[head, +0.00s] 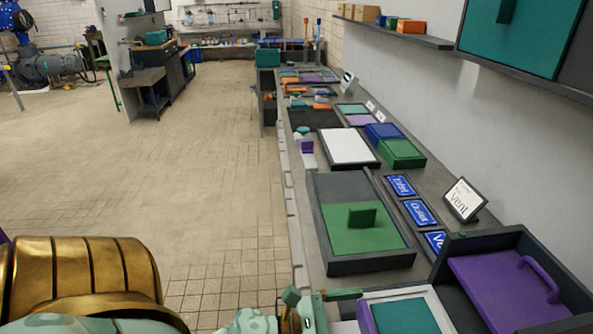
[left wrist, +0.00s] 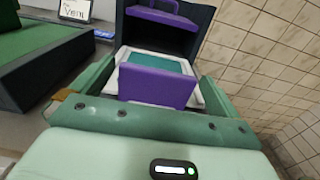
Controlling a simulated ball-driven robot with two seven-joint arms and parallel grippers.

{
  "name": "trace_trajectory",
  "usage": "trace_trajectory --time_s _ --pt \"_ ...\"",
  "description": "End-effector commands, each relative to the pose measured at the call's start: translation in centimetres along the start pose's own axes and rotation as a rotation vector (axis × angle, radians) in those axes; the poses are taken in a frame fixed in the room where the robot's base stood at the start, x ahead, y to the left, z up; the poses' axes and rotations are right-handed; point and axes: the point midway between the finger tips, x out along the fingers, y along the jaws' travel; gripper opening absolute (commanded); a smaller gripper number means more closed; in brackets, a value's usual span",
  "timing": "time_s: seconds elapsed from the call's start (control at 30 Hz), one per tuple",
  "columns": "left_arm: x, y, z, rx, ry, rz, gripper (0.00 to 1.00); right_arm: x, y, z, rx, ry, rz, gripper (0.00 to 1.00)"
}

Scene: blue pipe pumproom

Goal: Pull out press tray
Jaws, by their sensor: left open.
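The press tray (head: 445,309) is a pale, light-rimmed tray with a teal pad (head: 405,317), at the bottom right of the head view. It lies in front of a dark press housing (head: 440,262) with a purple, handled plate (head: 505,287). An upright purple front plate (left wrist: 157,86) stands at the tray's near end. My left gripper (head: 345,309) is open at that end. In the left wrist view its green fingers (left wrist: 158,76) stand on either side of the purple plate, with gaps visible. The tray's far end is hidden in the housing. My right gripper is not in view.
A dark-framed green tray (head: 362,239) with an upright green grip lies farther along the bench. The tiled floor (head: 220,180) left of the bench is clear.

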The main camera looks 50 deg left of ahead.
Motion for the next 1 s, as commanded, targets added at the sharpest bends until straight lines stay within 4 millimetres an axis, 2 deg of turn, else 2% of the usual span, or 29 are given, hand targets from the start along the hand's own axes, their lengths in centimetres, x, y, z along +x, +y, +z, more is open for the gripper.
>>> trace_trajectory --time_s 0.03,0.2,0.4,0.6,1.0 --pt "-1.5 -0.1 -0.4 -0.002 0.006 0.000 1.00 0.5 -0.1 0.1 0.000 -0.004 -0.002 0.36" --pt "-6.2 -0.1 -0.4 -0.003 0.007 0.002 1.00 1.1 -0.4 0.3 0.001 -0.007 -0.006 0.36" --pt "-10.3 0.0 -0.2 -0.001 0.004 0.002 1.00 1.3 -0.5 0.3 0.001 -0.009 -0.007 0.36" --pt "-11.9 0.0 0.0 0.000 0.001 0.001 1.00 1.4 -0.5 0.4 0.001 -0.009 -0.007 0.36" --pt "-12.0 0.0 0.0 0.001 0.000 0.000 1.00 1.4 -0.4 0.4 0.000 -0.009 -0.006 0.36"
